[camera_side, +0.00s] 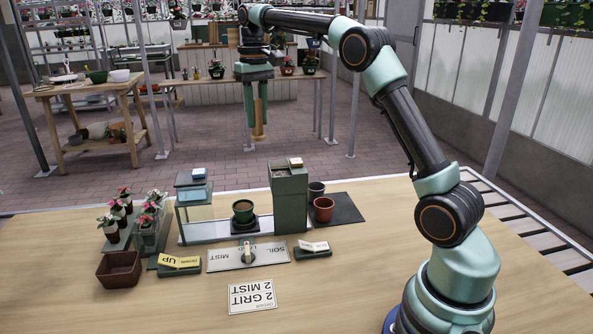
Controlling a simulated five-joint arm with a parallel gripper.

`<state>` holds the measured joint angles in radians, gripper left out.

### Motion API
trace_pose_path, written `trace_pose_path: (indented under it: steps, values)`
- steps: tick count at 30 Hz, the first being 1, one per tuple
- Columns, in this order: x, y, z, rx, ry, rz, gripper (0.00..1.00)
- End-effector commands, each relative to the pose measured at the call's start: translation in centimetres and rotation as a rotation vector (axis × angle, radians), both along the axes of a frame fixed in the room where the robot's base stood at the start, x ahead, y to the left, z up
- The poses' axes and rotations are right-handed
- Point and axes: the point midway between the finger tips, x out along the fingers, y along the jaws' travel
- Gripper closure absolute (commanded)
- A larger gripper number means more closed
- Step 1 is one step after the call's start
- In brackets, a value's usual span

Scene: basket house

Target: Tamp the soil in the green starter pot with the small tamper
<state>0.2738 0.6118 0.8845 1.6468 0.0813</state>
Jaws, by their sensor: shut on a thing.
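The green starter pot (243,211) stands upright on a small dark base in the middle of the station, with brown soil showing inside its rim. My gripper (254,112) is high above the pot, pointing down and slightly to its right in the picture. It is shut on the small tamper (259,131), a pale wooden piece hanging upright with a wider lower end. The tamper is well clear of the pot and its soil. My gripper's fingers hide part of the tamper.
A tall green box (289,203) stands right of the pot, and a clear-sided tank (194,209) stands left. Terracotta (323,209) and grey pots (316,190) sit on a dark mat. Potted flowers (149,221), a brown tub (119,270) and signs surround them.

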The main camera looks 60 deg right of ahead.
Motion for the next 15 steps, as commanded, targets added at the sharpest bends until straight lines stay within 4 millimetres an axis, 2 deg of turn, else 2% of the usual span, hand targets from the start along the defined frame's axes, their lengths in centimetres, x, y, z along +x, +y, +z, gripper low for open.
trace_pose_path:
  steps: [9, 13, 15]
  values:
    - [2.9, 3.0, -1.0, 0.000, -0.001, 0.074, 1.00]
    - [3.7, 4.0, -1.3, 0.000, -0.001, 0.098, 1.00]
    - [3.5, 3.9, -2.0, 0.000, 0.001, 0.094, 1.00]
